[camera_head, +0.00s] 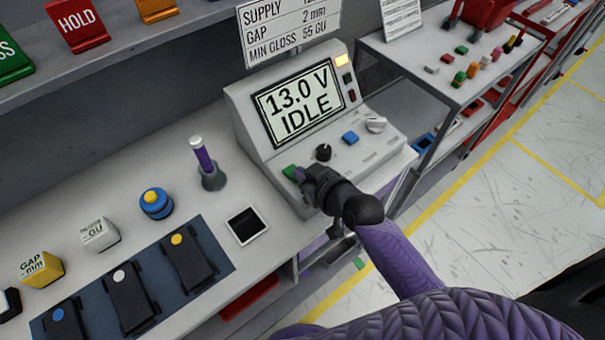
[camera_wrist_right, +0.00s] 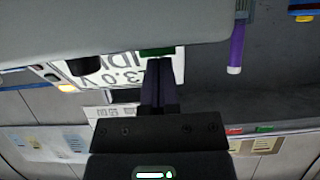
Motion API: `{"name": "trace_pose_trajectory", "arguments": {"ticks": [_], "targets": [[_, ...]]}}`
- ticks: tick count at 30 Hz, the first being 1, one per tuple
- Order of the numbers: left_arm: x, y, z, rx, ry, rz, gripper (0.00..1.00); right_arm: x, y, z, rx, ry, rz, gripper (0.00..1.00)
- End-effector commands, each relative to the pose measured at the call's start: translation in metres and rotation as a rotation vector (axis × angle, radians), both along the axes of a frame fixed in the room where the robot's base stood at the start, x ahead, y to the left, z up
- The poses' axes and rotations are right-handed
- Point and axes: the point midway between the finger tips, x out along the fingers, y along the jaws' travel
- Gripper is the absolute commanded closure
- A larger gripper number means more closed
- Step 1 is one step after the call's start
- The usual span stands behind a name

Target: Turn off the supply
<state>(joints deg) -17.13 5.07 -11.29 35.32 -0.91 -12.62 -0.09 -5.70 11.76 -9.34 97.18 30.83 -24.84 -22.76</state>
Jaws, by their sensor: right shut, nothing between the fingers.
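The grey supply console (camera_head: 244,108) stands on the bench, its screen (camera_head: 297,103) reading "13.0 V IDLE". Its sloped front carries a green button (camera_head: 290,172), a black knob (camera_head: 323,152), a blue button (camera_head: 350,138) and a light grey knob (camera_head: 376,124). My right gripper (camera_head: 302,176) is shut and empty, its tips right at the green button and partly covering it. In the right wrist view the shut fingers (camera_wrist_right: 160,66) point at the green button (camera_wrist_right: 157,51); I cannot tell whether they touch. My left gripper is not in view.
A lit yellow lamp (camera_head: 342,60) is beside the screen. Left of the console stand a purple-handled tool in a holder (camera_head: 204,163), a blue-and-yellow button (camera_head: 156,203) and a dark mat (camera_head: 217,247) with black parts. A shelf unit (camera_head: 455,88) stands at right.

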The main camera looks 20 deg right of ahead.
Motion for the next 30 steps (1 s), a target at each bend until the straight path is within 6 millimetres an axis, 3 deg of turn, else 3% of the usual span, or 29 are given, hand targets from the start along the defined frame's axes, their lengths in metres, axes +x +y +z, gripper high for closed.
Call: {"name": "trace_pose_trajectory", "arguments": {"ticks": [7, 12, 30], "targets": [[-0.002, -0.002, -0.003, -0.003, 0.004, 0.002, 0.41, 0.0, 0.0, -0.002, 0.001, -0.006, 0.0, 1.0], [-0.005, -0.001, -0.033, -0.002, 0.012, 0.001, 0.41, -0.005, -0.002, -0.021, 0.032, -0.099, 0.005, 1.0], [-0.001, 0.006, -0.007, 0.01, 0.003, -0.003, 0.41, -0.004, -0.001, 0.004, 0.037, -0.1, 0.001, 1.0]]}}
